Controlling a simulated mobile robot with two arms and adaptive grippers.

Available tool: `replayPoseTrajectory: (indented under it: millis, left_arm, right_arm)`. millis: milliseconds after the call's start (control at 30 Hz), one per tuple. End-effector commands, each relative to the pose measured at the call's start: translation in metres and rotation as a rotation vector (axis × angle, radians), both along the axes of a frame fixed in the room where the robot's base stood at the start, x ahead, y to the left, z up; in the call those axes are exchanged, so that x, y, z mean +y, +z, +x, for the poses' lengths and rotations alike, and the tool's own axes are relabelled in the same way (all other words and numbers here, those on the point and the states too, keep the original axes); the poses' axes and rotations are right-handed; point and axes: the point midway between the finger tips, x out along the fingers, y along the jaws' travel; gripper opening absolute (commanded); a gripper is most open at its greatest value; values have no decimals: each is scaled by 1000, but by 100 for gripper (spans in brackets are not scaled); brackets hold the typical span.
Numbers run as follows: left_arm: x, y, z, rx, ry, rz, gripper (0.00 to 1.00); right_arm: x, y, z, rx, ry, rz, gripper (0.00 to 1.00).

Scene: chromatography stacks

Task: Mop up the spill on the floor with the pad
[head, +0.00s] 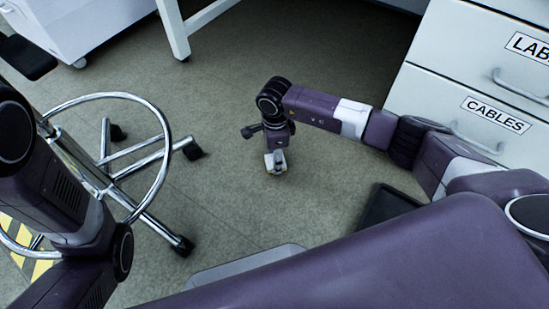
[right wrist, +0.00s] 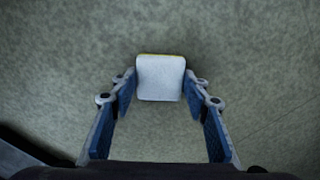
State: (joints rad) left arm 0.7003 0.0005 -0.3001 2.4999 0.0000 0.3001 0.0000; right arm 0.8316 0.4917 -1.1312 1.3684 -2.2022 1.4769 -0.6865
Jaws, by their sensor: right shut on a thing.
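My right gripper (head: 276,162) points down close above the floor in the head view, left of the drawer cabinet. In the right wrist view its two blue-lined fingers are shut on the pad (right wrist: 160,78), a pale, rounded square with a thin yellow edge. The pad sits between the fingertips with the floor (right wrist: 250,60) behind it. I cannot tell whether the pad touches the floor. No spill stands out clearly from the mottled grey-green floor in either view. My left arm shows at the left of the head view, but its gripper is out of view.
A stool with a chrome ring (head: 100,96) and black-footed legs stands at the left. A white drawer cabinet (head: 440,80) labelled CABLES is at the right. A white table leg (head: 175,30) and a white wheeled unit (head: 85,25) are at the back. Floor around my right gripper is clear.

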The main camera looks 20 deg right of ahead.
Motion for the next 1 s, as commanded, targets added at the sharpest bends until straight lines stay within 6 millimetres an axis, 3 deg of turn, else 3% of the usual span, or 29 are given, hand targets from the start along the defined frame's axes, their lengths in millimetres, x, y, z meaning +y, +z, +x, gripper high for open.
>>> replayPoseTrajectory:
  millis: [600,1000]
  left_arm:
    - [0,23,0,0,0,0,35]
    - [0,20,0,0,0,0,35]
  right_arm:
    - [3,1,-27,0,1,0,30]
    - [6,-1,-25,-1,0,0,30]
